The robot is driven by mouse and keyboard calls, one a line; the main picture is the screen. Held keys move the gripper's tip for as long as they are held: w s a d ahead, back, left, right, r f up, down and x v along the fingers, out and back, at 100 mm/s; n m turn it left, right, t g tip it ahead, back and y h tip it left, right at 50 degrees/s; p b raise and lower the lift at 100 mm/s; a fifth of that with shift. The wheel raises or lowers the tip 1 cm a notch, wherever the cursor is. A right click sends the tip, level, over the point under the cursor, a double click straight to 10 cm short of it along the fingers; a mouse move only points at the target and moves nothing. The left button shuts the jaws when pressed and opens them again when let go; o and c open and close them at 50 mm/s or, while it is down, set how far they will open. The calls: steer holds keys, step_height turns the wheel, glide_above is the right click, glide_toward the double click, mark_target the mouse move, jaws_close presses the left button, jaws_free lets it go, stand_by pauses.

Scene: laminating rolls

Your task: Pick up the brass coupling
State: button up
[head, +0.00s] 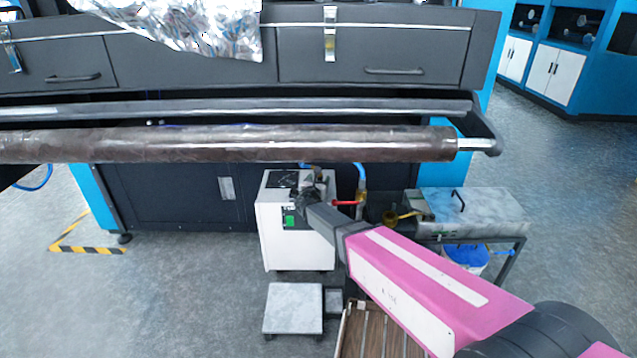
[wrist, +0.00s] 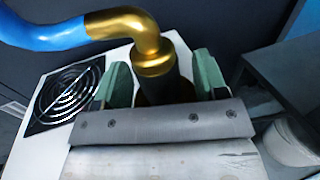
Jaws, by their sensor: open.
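The brass coupling (wrist: 150,50) is a shiny gold elbow at the top middle of the wrist view. A blue hose (wrist: 45,32) runs from its left end, and its lower end meets a dark cylindrical part (wrist: 168,88). My gripper (wrist: 163,80) is open, with one green finger on each side of that dark part, just below the elbow. Gaps show beside the part, and its base is hidden behind the gripper body. In the head view my gripper (head: 306,190) is above the white machine cabinet (head: 285,238); the coupling is too small to tell there.
A black fan grille (wrist: 65,95) lies left of my gripper on the cabinet top. A grey metal bench (head: 490,212) stands to the right.

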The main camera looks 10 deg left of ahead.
steer(key=c, duration=1.1)
steer(key=shift+c, duration=0.2)
